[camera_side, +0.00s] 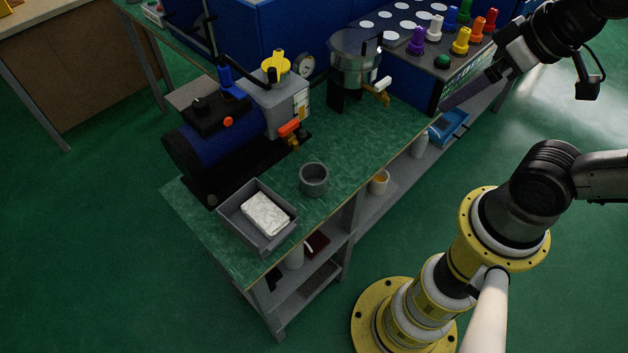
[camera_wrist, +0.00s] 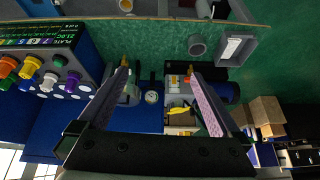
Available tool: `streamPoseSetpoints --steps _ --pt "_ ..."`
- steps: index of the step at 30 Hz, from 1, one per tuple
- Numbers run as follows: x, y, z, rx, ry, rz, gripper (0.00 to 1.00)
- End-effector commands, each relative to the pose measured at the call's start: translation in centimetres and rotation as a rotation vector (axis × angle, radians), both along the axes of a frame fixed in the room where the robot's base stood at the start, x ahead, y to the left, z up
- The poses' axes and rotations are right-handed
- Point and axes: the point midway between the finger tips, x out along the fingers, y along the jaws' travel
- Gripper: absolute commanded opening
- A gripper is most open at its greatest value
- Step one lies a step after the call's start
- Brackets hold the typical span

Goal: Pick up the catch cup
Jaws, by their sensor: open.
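The catch cup (camera_side: 313,180) appears to be the grey, open-topped cylinder standing upright on the green bench top, near the front edge and right of the tray. In the wrist view it shows as a small grey ring (camera_wrist: 197,46) near the top, beyond the fingertips and apart from them. My gripper (camera_side: 446,106) is raised at the right, well away from the cup. In the wrist view its two long fingers (camera_wrist: 157,75) are spread wide with nothing between them.
A grey tray (camera_side: 230,207) with a white cloth-like item sits left of the cup. The blue and black machine (camera_side: 222,135) stands behind. A metal pot with a tap (camera_side: 355,65) and a panel of coloured knobs (camera_side: 440,62) stand farther back. The bench top right of the cup is clear.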

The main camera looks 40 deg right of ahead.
Motion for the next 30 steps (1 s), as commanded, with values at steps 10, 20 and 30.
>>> streamPoseSetpoints --steps 10,20,30 --pt "6.4 1.0 3.1 0.338 0.0 -0.583 1.0" --pt "17.7 7.1 -2.5 0.483 0.223 -1.054 1.0" --pt "20.5 13.4 -13.4 0.316 0.41 -1.109 1.0"
